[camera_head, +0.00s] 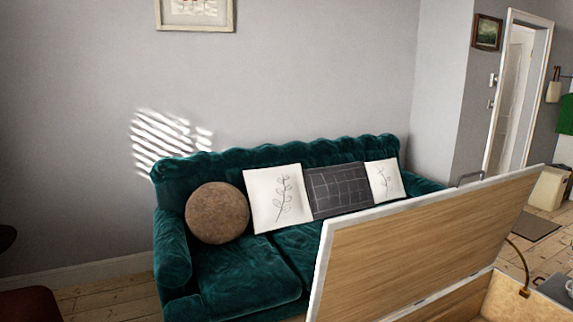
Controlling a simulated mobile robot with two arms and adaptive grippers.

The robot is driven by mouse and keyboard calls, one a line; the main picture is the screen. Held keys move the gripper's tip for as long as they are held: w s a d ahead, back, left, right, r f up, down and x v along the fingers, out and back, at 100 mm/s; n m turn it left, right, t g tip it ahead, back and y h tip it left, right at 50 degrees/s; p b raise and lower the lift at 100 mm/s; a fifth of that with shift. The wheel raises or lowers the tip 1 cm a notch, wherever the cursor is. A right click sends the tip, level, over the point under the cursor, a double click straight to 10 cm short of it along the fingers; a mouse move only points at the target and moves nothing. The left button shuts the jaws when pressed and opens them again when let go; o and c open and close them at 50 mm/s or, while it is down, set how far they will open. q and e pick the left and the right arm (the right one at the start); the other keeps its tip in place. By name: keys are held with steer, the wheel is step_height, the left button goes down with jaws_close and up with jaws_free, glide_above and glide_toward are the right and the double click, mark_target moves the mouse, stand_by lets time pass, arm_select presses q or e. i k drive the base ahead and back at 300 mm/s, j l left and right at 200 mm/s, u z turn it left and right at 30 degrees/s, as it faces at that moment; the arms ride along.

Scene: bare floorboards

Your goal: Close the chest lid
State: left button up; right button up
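The chest (500,297) is in the lower right of the head view, cut off by the picture's edge. Its lid (425,240) stands open and raised, with a wood-grain inner face and a white rim. A curved brown strap or stay (525,265) with a small block at its lower end shows at the right side of the opening.
A teal velvet sofa (240,277) with several cushions stands behind the lid. A dark object (557,289) shows at the chest's right. A doorway (512,95) and bare floorboards (110,298) are visible. A reddish-brown piece of furniture (28,305) is at lower left.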

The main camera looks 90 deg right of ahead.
mark_target(374, 264)
steer(key=z, duration=3.9)
steer(key=k+j, duration=0.1)
steer(key=j, duration=0.55)
steer(key=k+j, duration=0.15)
steer(key=j, duration=0.15)
